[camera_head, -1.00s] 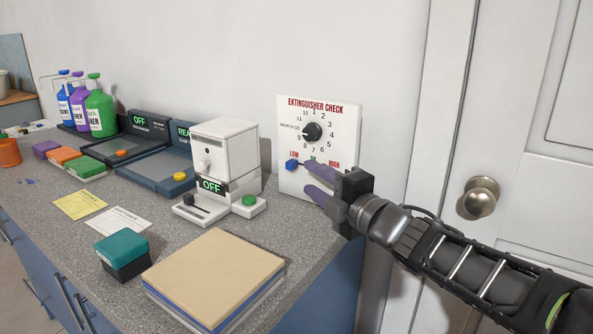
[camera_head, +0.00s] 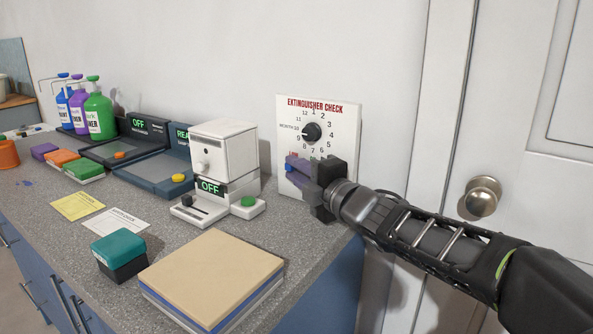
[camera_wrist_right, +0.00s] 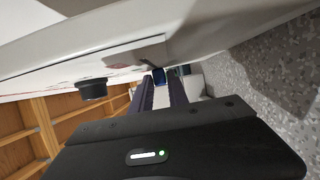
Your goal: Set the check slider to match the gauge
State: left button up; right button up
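The white extinguisher check panel (camera_head: 345,120) stands against the wall, with a round dial whose black knob (camera_head: 312,131) is ringed by month numbers. A slider row lies below it; my right gripper covers most of its labels. In the head view my right gripper (camera_head: 297,173) is at the LOW end of the row and hides the knob. My left gripper is out of view.
A white device (camera_head: 224,150) marked OFF stands just left of the panel. A beige-topped stack (camera_head: 213,275) and a teal-topped block (camera_head: 119,248) lie in front on the grey counter (camera_head: 165,235). A door with a round knob (camera_head: 480,197) is at right.

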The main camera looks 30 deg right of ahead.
grip_shut()
dwell(1.0)
